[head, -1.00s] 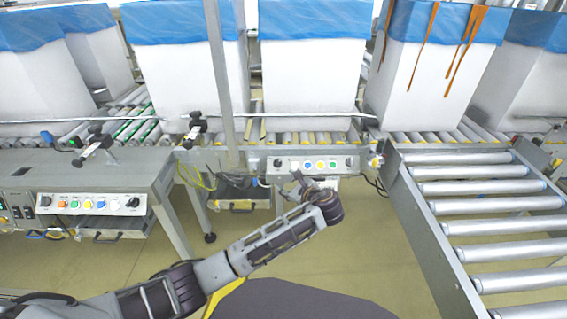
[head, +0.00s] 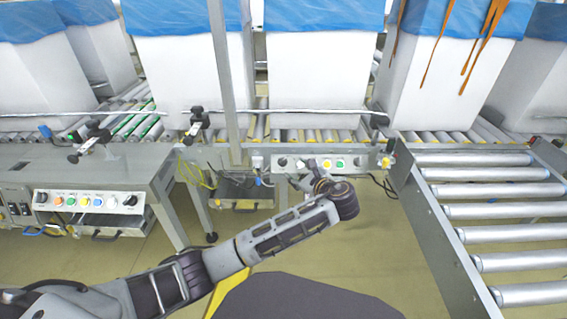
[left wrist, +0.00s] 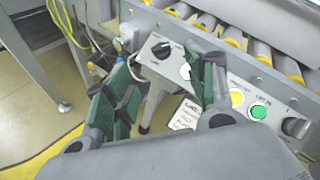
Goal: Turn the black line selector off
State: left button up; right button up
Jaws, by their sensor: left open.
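A light grey control panel (head: 341,163) is mounted on the front of the middle conveyor. It has a black knob (head: 283,161) at its left end, another black knob (head: 357,161) at its right end, and coloured buttons between. Both also show in the left wrist view, the left knob (left wrist: 161,48) and the right knob (left wrist: 295,127). The labels are too small to tell which is the line selector. My left gripper (left wrist: 172,66) is open and empty in front of the panel, with the left knob showing between its green-padded fingers. My right gripper is not in view.
Another panel with knobs and buttons (head: 85,202) is on the left table. A roller conveyor (head: 490,205) stands at right. Yellow cables (left wrist: 68,22) hang left of the fingers. Large white boxes with blue liners (head: 322,60) stand on the rollers behind.

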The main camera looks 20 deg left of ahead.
aim_at(282, 161)
pick_arm(q)
jog(key=shift+b+x, duration=2.8)
jog(key=shift+x, duration=3.8)
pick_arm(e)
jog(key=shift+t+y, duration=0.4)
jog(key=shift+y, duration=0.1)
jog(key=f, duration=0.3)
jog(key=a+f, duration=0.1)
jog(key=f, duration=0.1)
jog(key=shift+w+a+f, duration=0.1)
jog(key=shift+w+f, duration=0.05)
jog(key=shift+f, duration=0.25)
pick_arm(q)
jog(key=shift+c, duration=0.4)
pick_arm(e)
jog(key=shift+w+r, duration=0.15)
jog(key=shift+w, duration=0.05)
pick_arm(q)
jog(key=c, duration=0.9)
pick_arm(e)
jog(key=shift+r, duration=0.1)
